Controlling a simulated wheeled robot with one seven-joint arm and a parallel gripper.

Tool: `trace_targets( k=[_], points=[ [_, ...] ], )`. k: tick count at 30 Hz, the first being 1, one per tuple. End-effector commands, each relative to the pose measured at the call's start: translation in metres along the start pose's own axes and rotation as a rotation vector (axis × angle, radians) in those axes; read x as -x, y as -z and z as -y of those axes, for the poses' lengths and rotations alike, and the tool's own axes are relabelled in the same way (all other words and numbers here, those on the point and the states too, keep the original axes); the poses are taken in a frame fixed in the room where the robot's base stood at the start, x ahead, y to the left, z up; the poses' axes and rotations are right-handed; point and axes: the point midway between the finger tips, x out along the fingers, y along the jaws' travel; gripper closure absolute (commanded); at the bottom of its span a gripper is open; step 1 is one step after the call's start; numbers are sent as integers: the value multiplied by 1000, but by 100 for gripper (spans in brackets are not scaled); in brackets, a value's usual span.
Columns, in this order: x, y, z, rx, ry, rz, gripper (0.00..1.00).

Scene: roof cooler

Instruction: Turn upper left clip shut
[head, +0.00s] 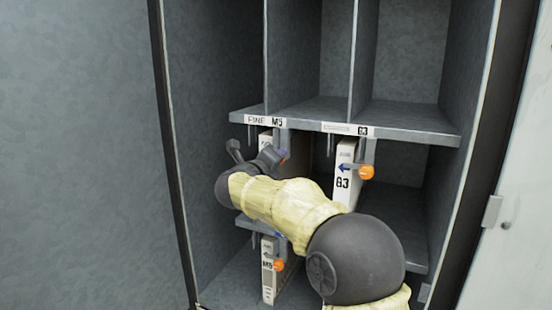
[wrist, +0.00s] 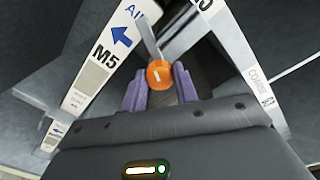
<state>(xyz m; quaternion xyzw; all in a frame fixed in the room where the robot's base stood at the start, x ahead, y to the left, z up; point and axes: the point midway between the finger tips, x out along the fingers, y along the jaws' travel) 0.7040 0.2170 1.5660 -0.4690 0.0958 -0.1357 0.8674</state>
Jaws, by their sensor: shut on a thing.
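The upper left clip has an orange knob (wrist: 160,74) with a white mark and a grey bar (wrist: 147,38) running up and left from it in the wrist view. My gripper (wrist: 160,84) has its two purple fingers on either side of this knob, shut on it. In the head view my gripper (head: 281,155) is at the upper left slot and hides most of the clip. The white M5 filter (wrist: 102,54), with a blue arrow, stands left of the knob in the wrist view. I cannot tell whether the bar overlaps the filter's edge.
A G3 filter (head: 344,184) with its own orange-knobbed clip (head: 366,172) stands to the right. A lower M5 filter (head: 268,283) has another clip (head: 278,265). A labelled shelf edge (head: 305,124) runs just above my gripper. The compartments above look empty. An open door (head: 520,200) is at right.

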Motion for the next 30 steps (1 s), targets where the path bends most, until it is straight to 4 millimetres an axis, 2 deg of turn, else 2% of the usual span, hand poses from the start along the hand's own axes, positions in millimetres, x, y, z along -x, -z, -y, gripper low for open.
trace_targets(
  k=[6, 13, 30],
  points=[
    [0, -2, 1, 186, -1, -6, 93],
    [0, -2, -1, 319, 0, -11, 93],
    [0, -1, -2, 383, 0, -13, 93]
  ],
)
